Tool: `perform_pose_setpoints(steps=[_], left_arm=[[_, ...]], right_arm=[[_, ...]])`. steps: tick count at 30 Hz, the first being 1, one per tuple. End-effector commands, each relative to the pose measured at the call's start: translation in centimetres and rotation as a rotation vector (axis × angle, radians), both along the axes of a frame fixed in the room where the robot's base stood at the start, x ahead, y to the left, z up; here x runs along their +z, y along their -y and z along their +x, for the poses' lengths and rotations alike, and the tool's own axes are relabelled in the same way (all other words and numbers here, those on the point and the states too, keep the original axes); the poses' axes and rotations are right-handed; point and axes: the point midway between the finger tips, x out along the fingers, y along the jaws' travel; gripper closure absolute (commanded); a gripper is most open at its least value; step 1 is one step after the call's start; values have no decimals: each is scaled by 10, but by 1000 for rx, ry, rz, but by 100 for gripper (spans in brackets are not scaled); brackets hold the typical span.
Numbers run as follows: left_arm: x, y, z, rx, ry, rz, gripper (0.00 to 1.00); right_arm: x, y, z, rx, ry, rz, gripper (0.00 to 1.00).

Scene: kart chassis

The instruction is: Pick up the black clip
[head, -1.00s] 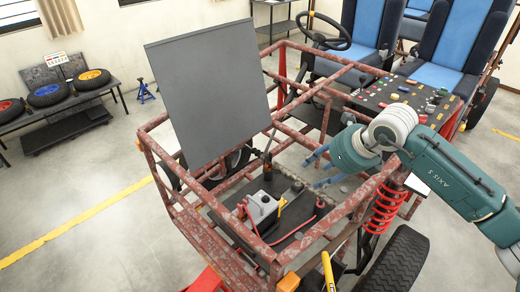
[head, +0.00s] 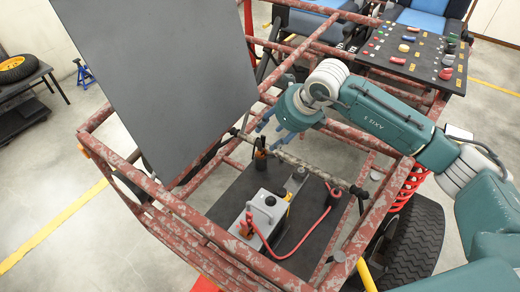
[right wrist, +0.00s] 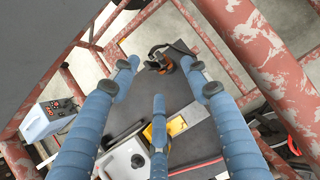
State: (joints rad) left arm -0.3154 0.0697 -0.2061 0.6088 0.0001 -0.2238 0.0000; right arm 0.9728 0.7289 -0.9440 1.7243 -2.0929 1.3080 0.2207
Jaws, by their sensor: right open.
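What looks like the black clip (head: 260,155), dark with an orange part, is on the dark floor plate of the kart chassis. It also shows in the right wrist view (right wrist: 163,62), beyond my fingertips. My right gripper (head: 276,134) is above the chassis, over the clip's area, pointing down. In the right wrist view its three blue fingers (right wrist: 162,76) are spread, with nothing between them. The clip appears apart from the fingers. My left gripper is not in view.
Rusty red frame tubes (head: 310,48) surround the space. A large dark panel (head: 150,70) stands left of my gripper. A grey box (head: 265,208) and a red cable (head: 310,232) with a red clamp lie on the plate. A parts table (head: 415,52) stands at the back right.

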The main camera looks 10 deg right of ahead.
Motion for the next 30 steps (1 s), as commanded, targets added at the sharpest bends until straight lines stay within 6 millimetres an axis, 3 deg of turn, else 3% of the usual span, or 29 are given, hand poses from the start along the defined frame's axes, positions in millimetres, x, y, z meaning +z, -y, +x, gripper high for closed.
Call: perform_pose_setpoints(steps=[5, 12, 23, 30], left_arm=[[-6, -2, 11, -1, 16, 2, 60], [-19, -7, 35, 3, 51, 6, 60], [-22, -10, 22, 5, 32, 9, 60], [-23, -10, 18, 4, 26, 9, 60]], right_arm=[[-12, -5, 5, 1, 0, 0, 53], [-45, -19, 17, 0, 0, -1, 53], [-51, -22, 22, 0, 2, -1, 53], [-51, -22, 22, 0, 2, -1, 99]])
